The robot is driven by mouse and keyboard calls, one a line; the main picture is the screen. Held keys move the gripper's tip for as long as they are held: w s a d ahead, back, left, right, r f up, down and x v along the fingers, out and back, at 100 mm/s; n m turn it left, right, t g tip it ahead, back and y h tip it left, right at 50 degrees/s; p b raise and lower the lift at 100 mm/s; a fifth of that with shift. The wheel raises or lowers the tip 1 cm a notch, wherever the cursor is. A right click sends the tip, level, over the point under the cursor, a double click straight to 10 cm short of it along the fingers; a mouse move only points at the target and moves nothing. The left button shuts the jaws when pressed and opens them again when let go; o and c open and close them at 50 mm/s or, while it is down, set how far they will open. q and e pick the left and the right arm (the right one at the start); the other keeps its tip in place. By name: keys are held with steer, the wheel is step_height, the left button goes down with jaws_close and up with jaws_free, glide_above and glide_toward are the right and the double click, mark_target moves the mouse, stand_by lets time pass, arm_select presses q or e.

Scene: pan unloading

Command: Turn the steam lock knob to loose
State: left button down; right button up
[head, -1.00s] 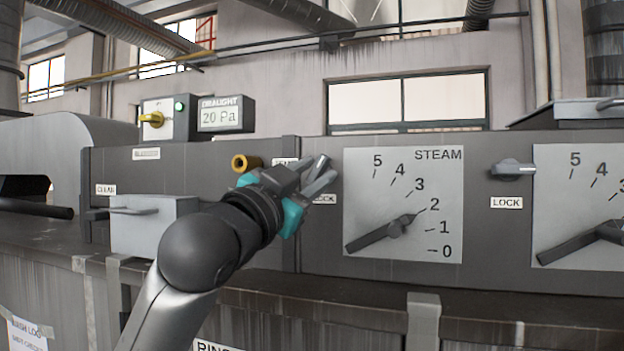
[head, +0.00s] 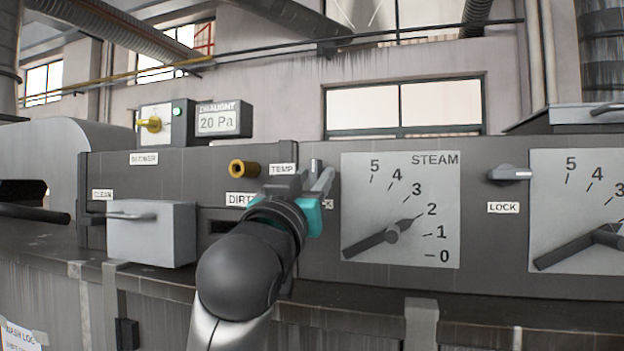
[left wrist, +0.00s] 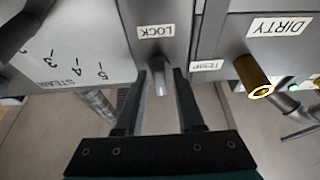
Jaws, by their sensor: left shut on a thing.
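The steam lock knob (left wrist: 160,80) is a small grey lever on the dark panel. In the left wrist view it stands between the fingers of my left gripper (left wrist: 163,72), under the upside-down LOCK label (left wrist: 156,31). My left gripper (head: 319,181) is shut on the knob, just left of the steam dial (head: 438,180). In the head view the gripper hides most of the knob and its label. The dial's dark pointer (head: 392,235) lies slanted, with one end near 2. No "loose" marking is readable. My right gripper is in neither current view.
A brass fitting (head: 245,169) sticks out left of the gripper. A grey box with a handle (head: 150,233) projects further left. A second lock knob (head: 508,174) and dial (head: 580,210) are on the right. A ledge (head: 370,302) runs below the panel.

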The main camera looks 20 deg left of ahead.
stand_by(0.3)
arm_select(q)
steer(key=c, duration=0.8)
jaws_free()
steer(key=shift+c, duration=0.2)
steer(key=shift+s, duration=0.1)
steer(key=b+v, duration=1.3)
steer(key=v, duration=0.2)
steer(key=shift+f, duration=0.15)
